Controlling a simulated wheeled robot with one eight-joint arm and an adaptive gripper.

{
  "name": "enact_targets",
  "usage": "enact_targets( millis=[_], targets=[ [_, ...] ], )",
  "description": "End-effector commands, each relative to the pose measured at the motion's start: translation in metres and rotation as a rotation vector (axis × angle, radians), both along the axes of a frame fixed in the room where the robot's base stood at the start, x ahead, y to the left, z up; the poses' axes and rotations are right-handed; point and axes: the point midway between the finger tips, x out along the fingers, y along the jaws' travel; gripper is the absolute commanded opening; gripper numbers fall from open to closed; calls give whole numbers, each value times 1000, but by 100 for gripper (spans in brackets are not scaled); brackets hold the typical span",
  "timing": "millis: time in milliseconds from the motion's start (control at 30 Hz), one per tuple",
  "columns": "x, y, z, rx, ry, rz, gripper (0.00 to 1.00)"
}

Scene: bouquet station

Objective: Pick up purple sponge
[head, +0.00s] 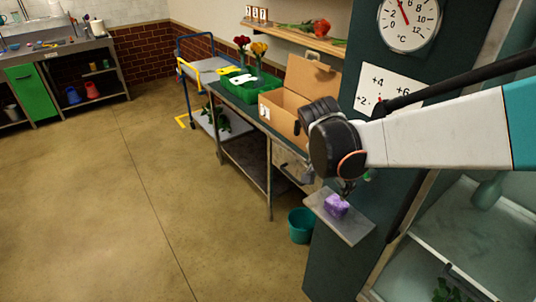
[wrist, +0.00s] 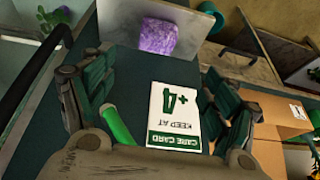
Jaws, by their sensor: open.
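The purple sponge (head: 336,205) rests on a small grey shelf (head: 352,228) fixed to the dark green panel. In the wrist view the sponge (wrist: 158,36) sits on the pale shelf (wrist: 200,20), at the top centre, beyond the fingers. My gripper (wrist: 160,90) is open, with its fingers spread to the left and right and nothing held between them. In the head view my gripper (head: 346,186) is just above the shelf, close to the sponge, and its fingers are mostly hidden behind the wrist.
A white and green card (wrist: 175,117) and a green rod (wrist: 117,124) show between my fingers. A cardboard box (head: 302,88) and a green crate (head: 240,90) stand on the bench at left. A teal bucket (head: 301,225) is below. Glass-fronted shelving (head: 470,240) is at right.

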Motion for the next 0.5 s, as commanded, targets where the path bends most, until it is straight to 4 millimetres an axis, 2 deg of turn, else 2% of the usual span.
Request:
enact_targets(
  millis=[100, 267, 500],
  targets=[
    [7, 6, -10, -17, 23, -24, 80],
    [9, 3, -23, -23, 31, -37, 80],
    [19, -11, -65, -22, 30, -36, 80]
  ],
)
